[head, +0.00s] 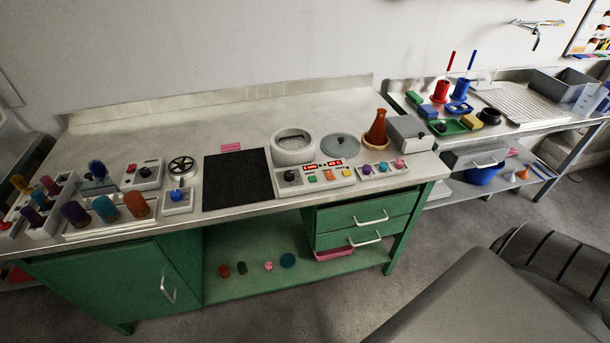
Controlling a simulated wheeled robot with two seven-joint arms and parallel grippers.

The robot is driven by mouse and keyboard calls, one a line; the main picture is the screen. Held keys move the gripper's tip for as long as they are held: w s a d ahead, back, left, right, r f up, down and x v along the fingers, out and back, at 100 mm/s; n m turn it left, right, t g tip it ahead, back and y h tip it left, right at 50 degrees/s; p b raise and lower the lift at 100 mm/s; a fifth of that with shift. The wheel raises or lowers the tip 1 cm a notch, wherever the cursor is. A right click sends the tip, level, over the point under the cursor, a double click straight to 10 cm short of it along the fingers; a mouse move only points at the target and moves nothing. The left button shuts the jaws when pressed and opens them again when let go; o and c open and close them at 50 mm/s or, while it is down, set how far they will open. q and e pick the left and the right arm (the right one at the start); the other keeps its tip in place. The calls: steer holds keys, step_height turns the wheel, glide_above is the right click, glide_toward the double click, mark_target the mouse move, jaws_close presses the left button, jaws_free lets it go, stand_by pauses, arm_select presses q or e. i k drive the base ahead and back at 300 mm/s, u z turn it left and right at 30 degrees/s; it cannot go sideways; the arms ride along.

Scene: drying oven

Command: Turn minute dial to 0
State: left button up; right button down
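A white control panel (318,183) sits near the front edge of the steel worktop, in front of a round white vessel (293,146). It has a black round dial (290,176) at its left end, a red lit display (323,165) and several coloured buttons. The display's digits and the dial's pointer are too small to read. No label shows which dial is for minutes. Neither of my grippers is in view.
A round grey lid (340,146) and a brown flask (377,129) stand right of the vessel. A small box with coloured knobs (383,169) adjoins the panel's right side. A black mat (237,181) lies to its left. Green drawers (362,220) are below.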

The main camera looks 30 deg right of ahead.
mark_target(288, 174)
steer(key=z, duration=3.8)
steer(key=k, duration=0.4)
steer(key=u, duration=1.3)
